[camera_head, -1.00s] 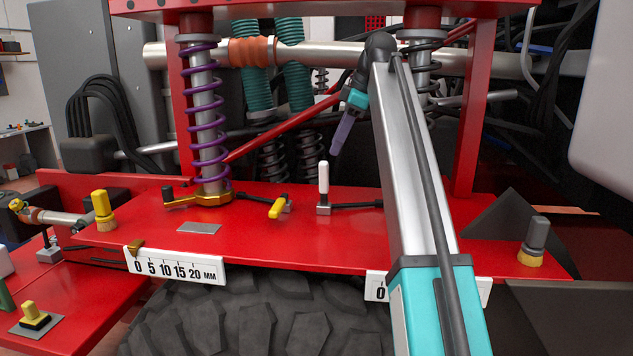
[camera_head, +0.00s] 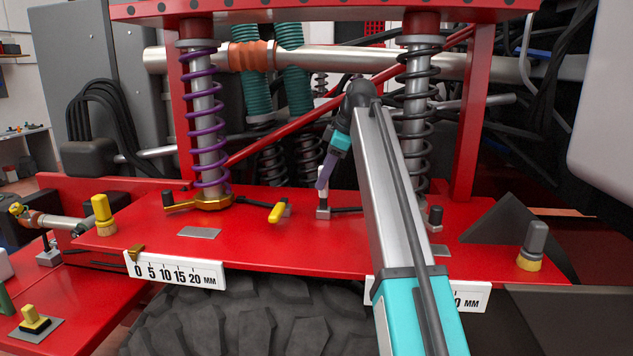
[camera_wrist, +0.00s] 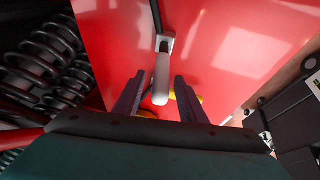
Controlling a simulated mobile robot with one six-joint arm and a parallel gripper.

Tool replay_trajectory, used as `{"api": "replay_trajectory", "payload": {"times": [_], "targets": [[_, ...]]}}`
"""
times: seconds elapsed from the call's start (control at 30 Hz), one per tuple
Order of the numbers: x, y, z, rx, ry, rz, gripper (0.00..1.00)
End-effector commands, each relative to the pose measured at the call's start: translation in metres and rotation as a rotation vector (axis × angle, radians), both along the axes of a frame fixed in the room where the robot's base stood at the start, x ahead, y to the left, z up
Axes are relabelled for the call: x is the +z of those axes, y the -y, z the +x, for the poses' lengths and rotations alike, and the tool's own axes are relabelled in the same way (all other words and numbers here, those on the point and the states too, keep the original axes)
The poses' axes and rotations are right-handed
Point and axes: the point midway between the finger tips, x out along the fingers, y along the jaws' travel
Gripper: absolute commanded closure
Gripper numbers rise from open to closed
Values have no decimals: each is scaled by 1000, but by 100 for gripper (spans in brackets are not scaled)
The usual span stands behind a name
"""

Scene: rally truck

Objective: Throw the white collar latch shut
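The white collar latch (camera_head: 322,176) stands upright on its small grey base on the red deck, left of the black coil spring, with a dark rod running right from the base. My gripper (camera_head: 325,181) is at the latch handle and partly hides it in the head view. In the wrist view the white handle (camera_wrist: 161,80) lies between the two purple fingers of my gripper (camera_wrist: 158,85). The fingers are apart, with a gap on each side of the handle.
A yellow latch (camera_head: 277,212) lies left, near the purple spring (camera_head: 207,120). A red diagonal bar (camera_head: 285,137) and dark springs stand behind. A black knob (camera_head: 435,215) and a grey knob (camera_head: 535,240) stand to the right. The deck's front middle is clear.

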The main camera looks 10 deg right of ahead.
Motion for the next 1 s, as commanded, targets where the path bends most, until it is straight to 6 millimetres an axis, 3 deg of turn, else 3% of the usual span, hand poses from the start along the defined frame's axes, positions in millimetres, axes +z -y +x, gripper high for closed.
{"api": "replay_trajectory", "payload": {"times": [0.3,0.73,0.97,1.0], "targets": [[-28,-10,8,0,-1,-1,62],[-34,-13,10,1,0,0,62],[-34,-13,10,1,0,0,100],[-34,-13,10,1,0,0,100]]}}
